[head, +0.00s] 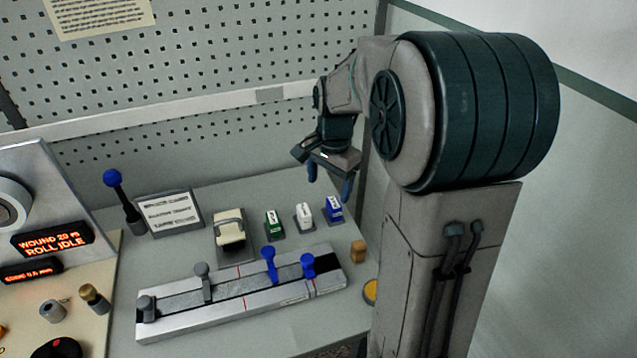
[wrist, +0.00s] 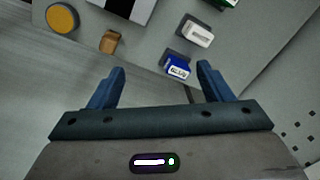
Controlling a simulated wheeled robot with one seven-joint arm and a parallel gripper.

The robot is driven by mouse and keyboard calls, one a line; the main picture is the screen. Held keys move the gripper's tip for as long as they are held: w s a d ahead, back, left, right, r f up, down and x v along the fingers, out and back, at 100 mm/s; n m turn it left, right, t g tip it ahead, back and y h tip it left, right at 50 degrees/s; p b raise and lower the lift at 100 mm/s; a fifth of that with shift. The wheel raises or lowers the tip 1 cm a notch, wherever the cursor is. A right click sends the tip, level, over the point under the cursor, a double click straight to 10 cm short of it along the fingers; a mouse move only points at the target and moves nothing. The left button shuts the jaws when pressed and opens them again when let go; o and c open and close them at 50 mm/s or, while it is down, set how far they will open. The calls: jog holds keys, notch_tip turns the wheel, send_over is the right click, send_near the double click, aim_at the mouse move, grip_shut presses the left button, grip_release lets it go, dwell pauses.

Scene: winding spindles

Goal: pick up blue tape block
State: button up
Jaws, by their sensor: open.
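The blue tape block (head: 334,209) has a white label and stands at the right end of a short row of blocks on the grey table. In the wrist view the blue tape block (wrist: 178,69) lies beyond the fingertips, a little right of the middle of the gap between them. My gripper (head: 329,181) is open and empty, above the table behind and close over the blue block in the head view. Its two blue fingers also show in the wrist view (wrist: 161,68). A gap to the block seems to remain; its size is hard to tell.
A white block (head: 305,216) and a green block (head: 273,224) stand left of the blue one. A metal rail (head: 240,292) with blue and grey knobs lies in front. A small wooden block (head: 358,252) and a yellow disc (head: 370,290) are at right. A perforated wall (head: 230,60) rises behind.

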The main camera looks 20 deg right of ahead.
aim_at(334, 202)
jog(key=w+d+f+m+y+p, duration=0.1)
jog(key=w+d+f+m+p, duration=0.1)
jog(key=w+d+f+m, duration=0.35)
jog(key=shift+m+g, duration=0.35)
jog(key=shift+g, duration=0.05)
jog(key=f, duration=0.2)
jog(key=w+f, duration=0.1)
jog(key=f, duration=0.1)
jog(key=w+f+p, duration=0.1)
jog(key=f, duration=0.1)
jog(key=shift+w+a+f, duration=0.1)
jog(key=shift+a+f, duration=0.15)
jog(key=shift+f, duration=0.1)
jog(key=shift+w+a+f+p, duration=0.15)
jog(key=shift+f+p, duration=0.4)
jog(key=shift+f, duration=0.9)
jog(key=shift+w+a+f+p, duration=0.15)
jog(key=shift+f+p, duration=0.4)
jog(key=shift+f, duration=0.85)
jog(key=shift+d, duration=0.1)
jog(key=c, duration=1.1)
